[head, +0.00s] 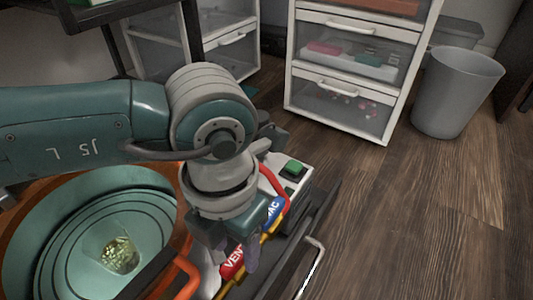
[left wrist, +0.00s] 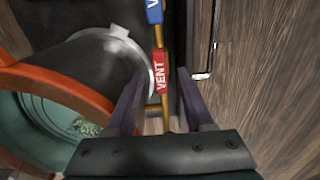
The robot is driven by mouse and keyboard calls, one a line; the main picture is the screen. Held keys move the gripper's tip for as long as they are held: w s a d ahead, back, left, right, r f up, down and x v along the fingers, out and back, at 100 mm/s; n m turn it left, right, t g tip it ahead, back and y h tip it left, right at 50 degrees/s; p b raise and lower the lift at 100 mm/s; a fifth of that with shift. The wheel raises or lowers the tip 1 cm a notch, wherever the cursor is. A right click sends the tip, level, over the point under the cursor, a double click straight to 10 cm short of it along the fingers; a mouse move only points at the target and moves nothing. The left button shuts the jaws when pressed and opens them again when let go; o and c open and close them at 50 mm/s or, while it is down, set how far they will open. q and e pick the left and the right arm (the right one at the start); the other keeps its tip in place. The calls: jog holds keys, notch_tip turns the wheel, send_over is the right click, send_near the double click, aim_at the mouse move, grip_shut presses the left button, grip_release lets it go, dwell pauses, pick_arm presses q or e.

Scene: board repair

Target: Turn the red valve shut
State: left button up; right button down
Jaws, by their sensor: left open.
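The red valve, marked VENT (head: 233,262), sits on a thin brass pipe (head: 272,228). In the left wrist view the red VENT piece (left wrist: 161,76) lies between my finger tips, with the pipe running up through it. My left gripper (left wrist: 160,88) is open, with one dark purple finger on each side of the red piece. I cannot tell whether either finger touches it. In the head view my left gripper (head: 236,258) points down at the valve and partly covers it. My right gripper is not in view.
A blue VAC valve (head: 273,211) sits farther along the same pipe. An orange-rimmed teal chamber (head: 100,178) stands left of it, with an orange handle (head: 188,278). A panel with green buttons (head: 293,167) is behind. Drawers (head: 343,92) and a grey bin (head: 455,92) stand beyond open floor.

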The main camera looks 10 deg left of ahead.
pick_arm(q)
jog(key=shift+f, duration=0.55)
jog(key=shift+c, duration=0.3)
grip_shut()
